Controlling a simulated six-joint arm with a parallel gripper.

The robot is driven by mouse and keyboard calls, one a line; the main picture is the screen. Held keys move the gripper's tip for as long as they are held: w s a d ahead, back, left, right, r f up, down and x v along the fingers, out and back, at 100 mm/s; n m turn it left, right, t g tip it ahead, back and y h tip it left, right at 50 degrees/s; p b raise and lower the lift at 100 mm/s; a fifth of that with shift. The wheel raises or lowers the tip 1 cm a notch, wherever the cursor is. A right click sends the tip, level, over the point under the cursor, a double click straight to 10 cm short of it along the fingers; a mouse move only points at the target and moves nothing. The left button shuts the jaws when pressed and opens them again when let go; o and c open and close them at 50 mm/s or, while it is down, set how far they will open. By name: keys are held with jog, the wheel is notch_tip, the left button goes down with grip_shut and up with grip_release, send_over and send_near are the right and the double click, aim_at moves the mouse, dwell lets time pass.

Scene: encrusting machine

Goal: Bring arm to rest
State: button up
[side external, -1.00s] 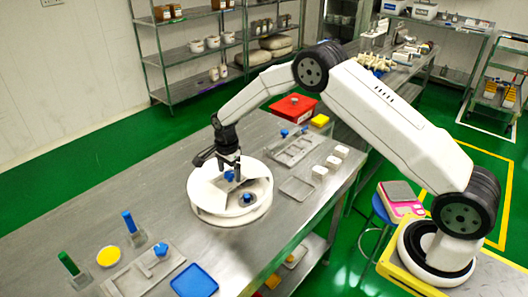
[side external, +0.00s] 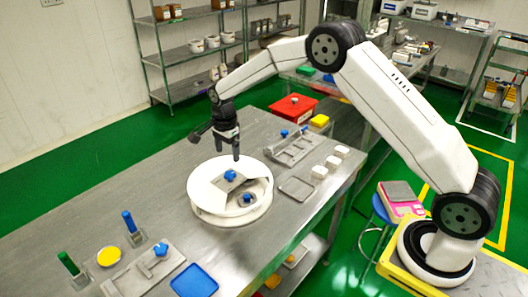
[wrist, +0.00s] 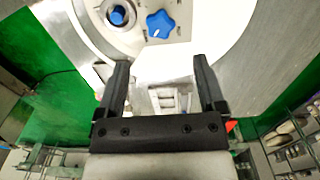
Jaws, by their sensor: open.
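My gripper (side external: 229,150) hangs above the round white machine part (side external: 207,208) on the steel table, with clear space between fingertips and part. In the wrist view my gripper (wrist: 160,70) has its two dark fingers spread apart with nothing between them. A blue star-shaped knob (side external: 230,175) sits on the round part, and it also shows in the wrist view (wrist: 160,24). A second, smaller blue knob (side external: 247,198) sits in a grey ring beside it. The fingers are apart from both knobs.
The air above the table is clear.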

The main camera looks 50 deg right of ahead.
dwell(0.3)
jog(key=shift+s+r+n, duration=0.3)
jog(key=shift+s+n, duration=0.1)
jog(key=s+r+n+t, duration=0.1)
jog(key=s+r+n, duration=0.1)
jog(key=s+n, duration=0.6)
jog(key=s+a+r+n+t, duration=0.1)
jog(key=s+n, duration=0.8)
jog(key=s, duration=1)
jog(key=shift+r+t, duration=0.3)
jog(key=shift+r, duration=0.2)
jog(key=shift+o, duration=0.7)
